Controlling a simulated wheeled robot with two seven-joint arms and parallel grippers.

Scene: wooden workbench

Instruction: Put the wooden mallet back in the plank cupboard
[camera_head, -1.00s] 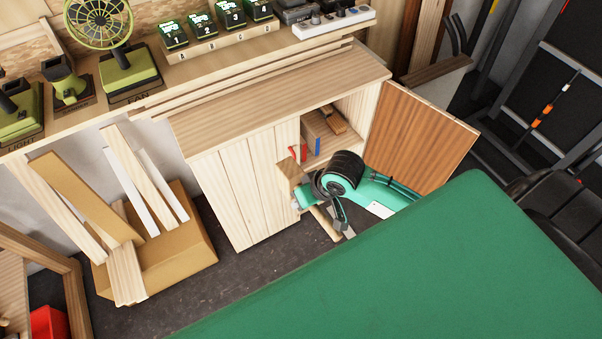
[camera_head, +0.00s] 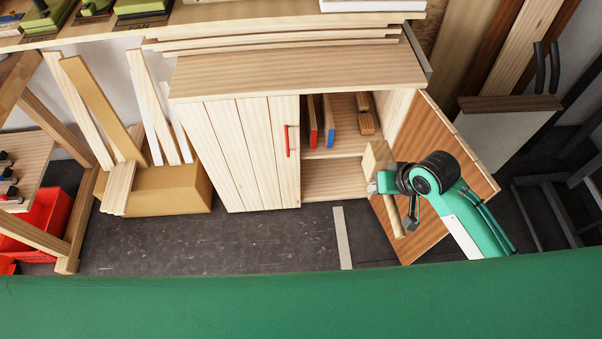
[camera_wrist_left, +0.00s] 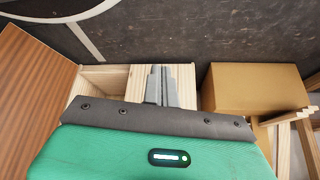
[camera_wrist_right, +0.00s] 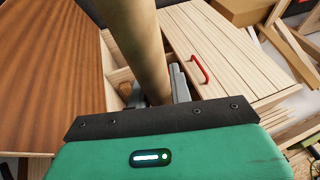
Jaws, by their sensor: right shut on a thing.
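The plank cupboard (camera_head: 235,150) has its left door shut and its right door (camera_head: 440,165) swung open. The wooden mallet has a pale block head (camera_head: 377,157) and a round handle (camera_head: 393,216). My right gripper (camera_head: 373,188) is shut on the handle, holding the mallet in front of the opening's right side, by the open door. In the right wrist view the handle (camera_wrist_right: 140,45) rises between the fingers; the head is hidden there. My left gripper (camera_wrist_left: 162,85) is shut and empty in the left wrist view, with the cupboard beyond; it is outside the head view.
The upper shelf holds a red-edged piece (camera_head: 313,122), a blue-edged piece (camera_head: 328,122) and small wooden blocks (camera_head: 366,120). The lower compartment (camera_head: 335,182) looks clear. A cardboard box (camera_head: 180,190) with planks stands left. A green surface (camera_head: 300,305) fills the front.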

